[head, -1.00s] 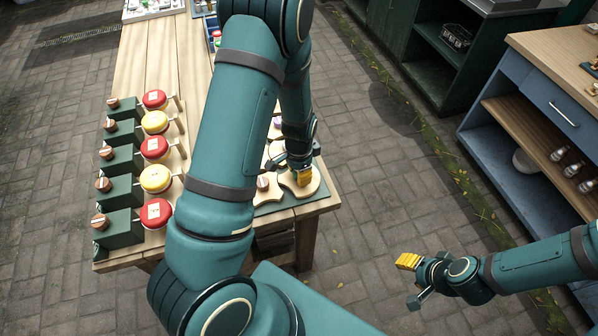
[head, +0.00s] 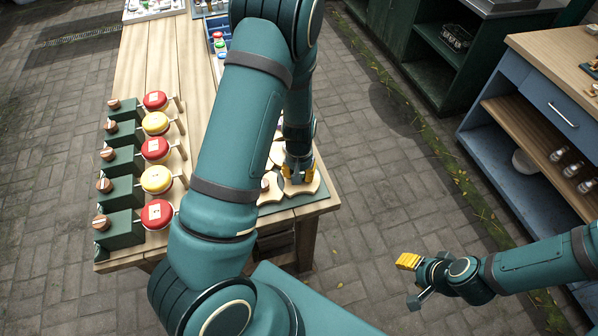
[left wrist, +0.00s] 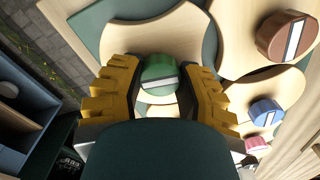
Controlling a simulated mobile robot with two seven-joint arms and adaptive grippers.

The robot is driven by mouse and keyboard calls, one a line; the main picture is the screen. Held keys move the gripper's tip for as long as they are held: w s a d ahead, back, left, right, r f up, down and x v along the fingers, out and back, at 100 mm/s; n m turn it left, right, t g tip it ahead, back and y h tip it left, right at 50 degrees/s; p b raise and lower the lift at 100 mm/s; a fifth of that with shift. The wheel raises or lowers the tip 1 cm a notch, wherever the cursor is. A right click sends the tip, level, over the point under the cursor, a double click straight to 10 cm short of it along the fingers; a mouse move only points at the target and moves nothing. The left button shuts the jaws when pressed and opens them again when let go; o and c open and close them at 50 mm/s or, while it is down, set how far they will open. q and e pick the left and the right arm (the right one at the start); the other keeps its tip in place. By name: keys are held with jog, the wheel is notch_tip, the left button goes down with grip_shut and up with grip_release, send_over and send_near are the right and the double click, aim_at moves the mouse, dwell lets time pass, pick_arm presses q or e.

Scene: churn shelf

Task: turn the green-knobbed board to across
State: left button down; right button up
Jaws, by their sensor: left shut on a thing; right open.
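The green knob (left wrist: 158,73) with a pale stripe stands on a light wooden board (left wrist: 155,33) with curved-in edges. My left gripper (head: 299,176) points down over this board at the table's near right corner. In the left wrist view, the yellow fingers of my left gripper (left wrist: 162,92) are on both sides of the knob, shut on it. The stripe runs nearly level across that view. In the head view the gripper hides the knob, and only edges of the board (head: 304,188) show. My right gripper (head: 409,281) is open and empty, over the paving.
Close beside the board are other wooden boards with a brown knob (left wrist: 284,36), a blue knob (left wrist: 265,111) and a pinkish knob (left wrist: 256,145). Green blocks with red and yellow discs (head: 155,150) line the table's left side. A blue cabinet (head: 540,110) stands at right.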

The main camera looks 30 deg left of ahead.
pick_arm(q)
jog(key=shift+n, duration=0.7)
jog(key=c, duration=0.5)
grip_release()
jog(key=shift+r, duration=0.1)
notch_tip(320, 180, up, 12)
jog(key=shift+f, duration=0.1)
dwell(0.4)
